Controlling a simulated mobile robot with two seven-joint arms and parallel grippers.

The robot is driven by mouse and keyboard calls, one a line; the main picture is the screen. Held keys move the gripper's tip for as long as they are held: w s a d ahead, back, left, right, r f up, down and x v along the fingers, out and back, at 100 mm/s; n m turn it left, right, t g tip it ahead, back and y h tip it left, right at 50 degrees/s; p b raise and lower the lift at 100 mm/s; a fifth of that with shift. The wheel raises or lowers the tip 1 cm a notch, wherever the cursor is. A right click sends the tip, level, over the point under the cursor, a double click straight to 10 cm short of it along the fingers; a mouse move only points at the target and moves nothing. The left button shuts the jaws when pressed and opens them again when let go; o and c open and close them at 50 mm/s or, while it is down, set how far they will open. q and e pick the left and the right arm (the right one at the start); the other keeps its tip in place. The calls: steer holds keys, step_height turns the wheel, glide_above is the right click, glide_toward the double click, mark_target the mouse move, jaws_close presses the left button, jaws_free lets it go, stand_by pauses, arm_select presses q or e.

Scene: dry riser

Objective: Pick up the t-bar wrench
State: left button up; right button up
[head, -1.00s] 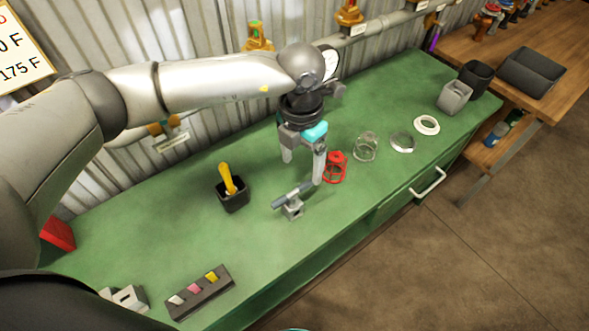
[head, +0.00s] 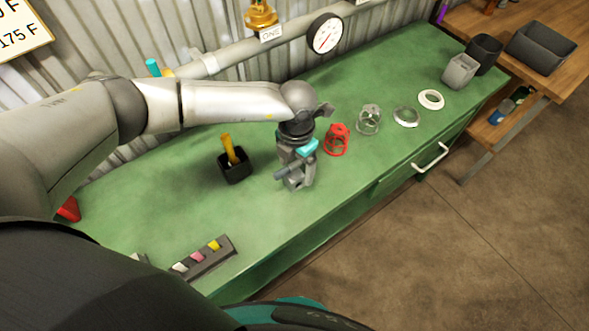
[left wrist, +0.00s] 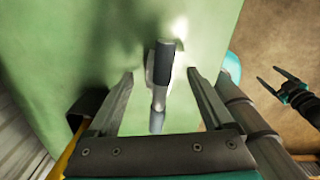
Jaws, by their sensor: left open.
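The t-bar wrench (head: 284,173) is on the green bench, its grey bar partly hidden behind my left gripper (head: 298,182) in the head view. In the left wrist view the wrench (left wrist: 164,62) shows a dark grip and a paler metal shaft. My left gripper is open, low over the bench, with its fingers on either side of the wrench; a gap shows between each finger and it. My right gripper (left wrist: 269,77) shows at the right of the left wrist view, open and empty, out over the floor.
A black cup (head: 233,174) with a yellow-handled tool stands left of the gripper. A red cage (head: 337,140) stands close on the right, then a clear glass dome (head: 369,121) and rings. A dark rack (head: 205,261) with coloured pieces lies at the front. A pipe runs behind.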

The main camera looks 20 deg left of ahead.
mark_target(295, 174)
arm_select(q)
steer(key=shift+s+a+f, duration=0.1)
steer(key=shift+s+f, duration=0.05)
steer(key=shift+f, duration=1.35)
steer(key=shift+c, duration=0.2)
jaws_close()
